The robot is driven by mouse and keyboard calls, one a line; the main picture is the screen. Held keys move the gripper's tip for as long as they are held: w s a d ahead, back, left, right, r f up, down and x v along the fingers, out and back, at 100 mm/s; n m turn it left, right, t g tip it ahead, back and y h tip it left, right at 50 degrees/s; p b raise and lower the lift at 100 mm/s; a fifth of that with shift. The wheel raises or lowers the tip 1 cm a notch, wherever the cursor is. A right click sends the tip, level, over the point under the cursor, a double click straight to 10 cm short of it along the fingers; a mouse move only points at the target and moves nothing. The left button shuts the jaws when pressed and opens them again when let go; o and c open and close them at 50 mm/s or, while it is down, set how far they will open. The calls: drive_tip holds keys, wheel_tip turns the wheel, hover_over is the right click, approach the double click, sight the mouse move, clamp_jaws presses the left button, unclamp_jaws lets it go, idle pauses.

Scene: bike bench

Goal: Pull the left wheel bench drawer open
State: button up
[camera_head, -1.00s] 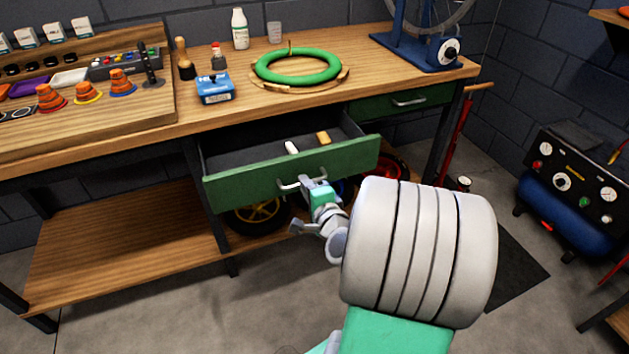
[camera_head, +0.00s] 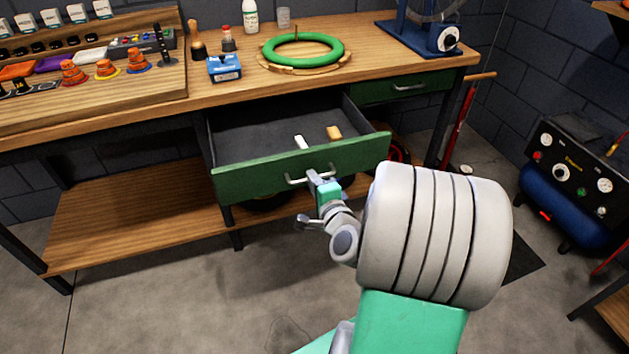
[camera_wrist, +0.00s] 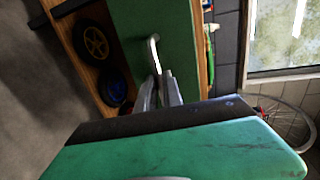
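The left wheel bench drawer (camera_head: 245,173) has a green front and stands well out from under the bench top. Its grey inside shows, with a white piece (camera_head: 301,142) and a tan piece (camera_head: 334,133) in it. Its metal bar handle (camera_head: 295,181) is on the front. My gripper (camera_head: 314,178) is at the right part of this handle. In the wrist view the fingers (camera_wrist: 160,92) close around the end of the handle (camera_wrist: 153,52). The fingertips partly hide the handle there.
The right drawer (camera_head: 392,88) is shut. On the wooden bench top (camera_head: 385,64) are a green ring (camera_head: 302,38), a blue box (camera_head: 224,68) and a blue stand (camera_head: 430,42). A lower shelf (camera_head: 130,215) runs below. A blue compressor (camera_head: 560,196) stands at the right. The floor in front is clear.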

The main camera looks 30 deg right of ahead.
drive_tip(key=o, duration=0.4)
drive_tip(key=shift+o, duration=0.2)
drive_tip(key=v, duration=0.7)
drive_tip(key=shift+s+p, duration=0.3)
drive_tip(key=shift+s, duration=0.05)
drive_tip(key=shift+a+r, duration=0.1)
drive_tip(key=shift+a, duration=0.05)
